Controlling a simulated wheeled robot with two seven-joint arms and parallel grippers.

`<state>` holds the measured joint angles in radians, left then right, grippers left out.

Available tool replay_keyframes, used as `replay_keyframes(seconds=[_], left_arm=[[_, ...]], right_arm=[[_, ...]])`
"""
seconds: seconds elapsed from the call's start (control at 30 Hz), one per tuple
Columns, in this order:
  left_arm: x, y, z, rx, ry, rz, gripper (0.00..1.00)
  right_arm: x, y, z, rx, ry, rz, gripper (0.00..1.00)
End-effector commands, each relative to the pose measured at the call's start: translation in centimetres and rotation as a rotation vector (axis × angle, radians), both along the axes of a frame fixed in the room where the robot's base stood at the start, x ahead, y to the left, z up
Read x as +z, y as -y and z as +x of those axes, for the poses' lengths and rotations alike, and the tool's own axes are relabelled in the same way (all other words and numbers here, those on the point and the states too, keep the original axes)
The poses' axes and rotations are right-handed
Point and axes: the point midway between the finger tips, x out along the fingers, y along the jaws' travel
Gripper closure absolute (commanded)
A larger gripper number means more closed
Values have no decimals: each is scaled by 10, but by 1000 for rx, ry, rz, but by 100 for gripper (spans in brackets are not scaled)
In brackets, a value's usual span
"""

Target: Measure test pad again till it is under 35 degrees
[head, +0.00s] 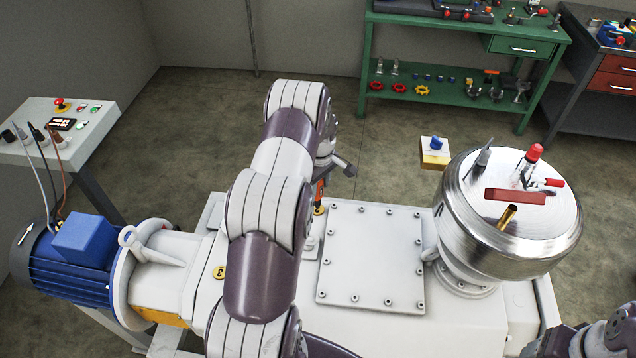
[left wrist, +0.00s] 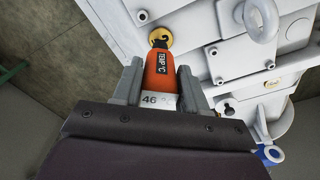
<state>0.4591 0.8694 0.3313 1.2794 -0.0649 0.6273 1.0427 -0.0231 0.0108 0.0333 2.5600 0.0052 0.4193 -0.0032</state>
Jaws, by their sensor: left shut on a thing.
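My left gripper (left wrist: 155,90) is shut on an orange thermometer (left wrist: 160,72) marked TEMP °C. Its white display (left wrist: 159,101) reads 46. The thermometer's dark tip overlaps a round yellow test pad (left wrist: 167,33) on the white machine housing; I cannot tell whether it touches. In the head view the left gripper (head: 322,172) is partly hidden behind my arm. The orange thermometer (head: 319,193) points down there at the yellow pad (head: 319,210). My right gripper is out of view; only part of that arm shows at bottom right.
The white pump housing (head: 345,210) has a bolted cover plate and a metal cylinder (head: 470,235) at right. A blue motor (head: 70,262) is at left, near a control panel (head: 60,115). A yellow disc marked 3 (head: 219,272) sits nearer. A green bench (head: 455,100) stands behind.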

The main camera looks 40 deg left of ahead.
Motion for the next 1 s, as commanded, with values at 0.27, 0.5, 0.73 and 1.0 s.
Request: replay_keyframes(seconds=[0.27,0.5,0.73,1.0], left_arm=[[-4,0,0,0,0,0,93],[-7,0,0,0,0,0,93],[-7,0,0,0,0,0,93],[-7,0,0,0,0,0,93]], right_arm=[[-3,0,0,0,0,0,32],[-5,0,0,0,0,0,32],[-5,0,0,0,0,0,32],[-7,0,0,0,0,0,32]])
